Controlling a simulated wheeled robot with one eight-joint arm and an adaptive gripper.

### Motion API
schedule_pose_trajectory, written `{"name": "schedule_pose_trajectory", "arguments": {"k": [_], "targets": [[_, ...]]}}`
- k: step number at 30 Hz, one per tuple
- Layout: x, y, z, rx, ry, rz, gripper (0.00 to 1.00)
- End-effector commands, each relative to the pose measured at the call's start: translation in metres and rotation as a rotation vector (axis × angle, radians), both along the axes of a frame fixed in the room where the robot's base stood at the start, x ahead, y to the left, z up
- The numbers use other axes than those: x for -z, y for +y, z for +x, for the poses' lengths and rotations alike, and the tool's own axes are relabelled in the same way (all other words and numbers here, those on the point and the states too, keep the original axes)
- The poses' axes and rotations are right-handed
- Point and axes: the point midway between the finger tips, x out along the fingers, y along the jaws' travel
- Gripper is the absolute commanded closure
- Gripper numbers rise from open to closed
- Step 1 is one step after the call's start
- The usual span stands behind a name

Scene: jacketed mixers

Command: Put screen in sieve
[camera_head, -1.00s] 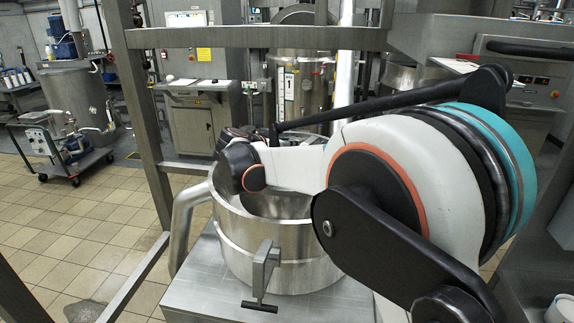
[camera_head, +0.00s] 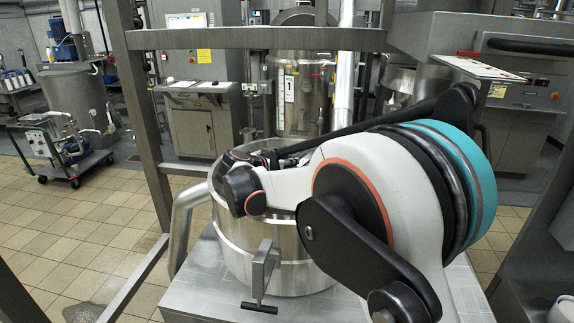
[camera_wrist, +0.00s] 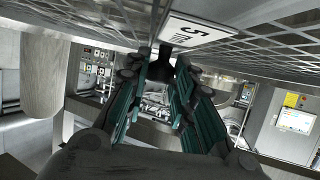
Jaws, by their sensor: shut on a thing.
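The screen (camera_wrist: 270,45) is a grey mesh with a white label reading 5 and smaller marks. It spans the top of the wrist view, close to the camera. My gripper (camera_wrist: 173,78) has its teal-lined fingers closed around a dark part below the label. The round steel vessel, seemingly the sieve (camera_head: 245,242), stands on a steel platform in the head view. My gripper end is over its far rim, largely hidden by my arm. The screen cannot be made out in the head view, so its fit to the vessel is unclear.
A bent steel pipe (camera_head: 180,225) rises at the vessel's left side. A T-handled clamp (camera_head: 262,275) projects at its front. A steel frame post (camera_head: 150,140) and crossbar (camera_head: 250,38) stand close by. The tiled floor (camera_head: 90,240) at left is open.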

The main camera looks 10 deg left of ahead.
Motion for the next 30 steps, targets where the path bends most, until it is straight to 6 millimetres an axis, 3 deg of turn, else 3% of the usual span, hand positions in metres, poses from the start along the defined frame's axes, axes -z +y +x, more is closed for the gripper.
{"name": "schedule_pose_trajectory", "arguments": {"k": [11, 12, 14, 25, 30], "targets": [[0.007, 0.000, 0.000, 0.000, -0.001, 0.000, 1.00], [0.008, 0.000, 0.000, 0.000, 0.000, 0.000, 0.70], [0.007, 0.000, 0.000, 0.000, 0.000, 0.000, 0.57], [0.005, 0.000, 0.000, 0.000, 0.000, 0.000, 0.57], [-0.010, 0.000, 0.000, 0.000, 0.000, 0.000, 0.57]]}}
